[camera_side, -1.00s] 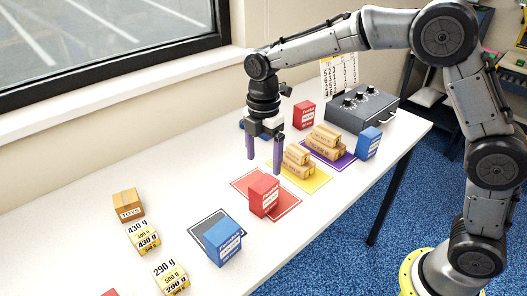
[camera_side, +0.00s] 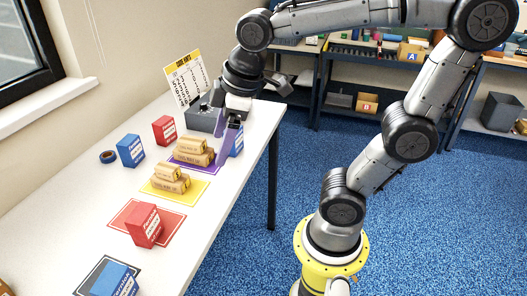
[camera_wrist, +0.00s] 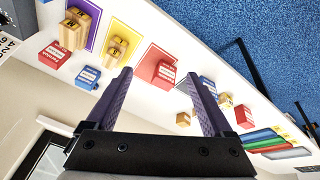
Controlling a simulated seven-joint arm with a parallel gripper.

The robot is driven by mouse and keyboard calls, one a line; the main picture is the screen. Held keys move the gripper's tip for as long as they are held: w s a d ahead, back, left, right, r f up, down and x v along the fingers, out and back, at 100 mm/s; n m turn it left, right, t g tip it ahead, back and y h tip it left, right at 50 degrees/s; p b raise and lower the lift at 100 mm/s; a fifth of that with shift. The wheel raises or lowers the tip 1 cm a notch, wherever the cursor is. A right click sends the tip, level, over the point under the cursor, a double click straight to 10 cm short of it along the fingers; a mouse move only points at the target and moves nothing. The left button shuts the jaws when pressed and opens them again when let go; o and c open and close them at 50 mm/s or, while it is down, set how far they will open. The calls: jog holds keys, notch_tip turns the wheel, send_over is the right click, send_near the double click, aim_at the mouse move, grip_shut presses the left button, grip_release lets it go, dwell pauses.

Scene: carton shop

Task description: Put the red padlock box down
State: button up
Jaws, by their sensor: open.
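One red box (camera_side: 145,226) stands on the red mat (camera_side: 170,222); it also shows in the wrist view (camera_wrist: 164,74). A second red box (camera_side: 164,130) stands bare on the table further back, and in the wrist view (camera_wrist: 53,56) at the left. A third red box (camera_wrist: 243,117) shows at the right of the wrist view. The lettering is too small to tell which is the padlock box. My gripper (camera_side: 214,135) is open with nothing between its purple fingers, near the table's far right edge in the side view.
Cartons stand on the yellow (camera_side: 198,190) and purple (camera_side: 218,150) mats. A blue box (camera_side: 115,281) is on the dark mat (camera_side: 88,283). Another blue box (camera_side: 130,151) and a tape roll (camera_side: 108,157) are at the left. A grey control box (camera_side: 200,119) and sign (camera_side: 186,75) are behind.

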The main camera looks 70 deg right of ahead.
jog(key=shift+o, duration=0.5)
jog(key=s+d+f+m+t, duration=0.1)
jog(key=s+f+m, duration=0.1)
jog(key=s+m, duration=0.3)
jog(key=s, duration=0.2)
jog(key=shift+s+d+f+t, duration=0.2)
jog(key=shift+s+d+t, duration=0.1)
jog(key=shift+s+d, duration=0.1)
jog(key=shift+o, duration=0.6)
jog(key=shift+s+f+m, duration=0.15)
jog(key=shift+m, duration=0.25)
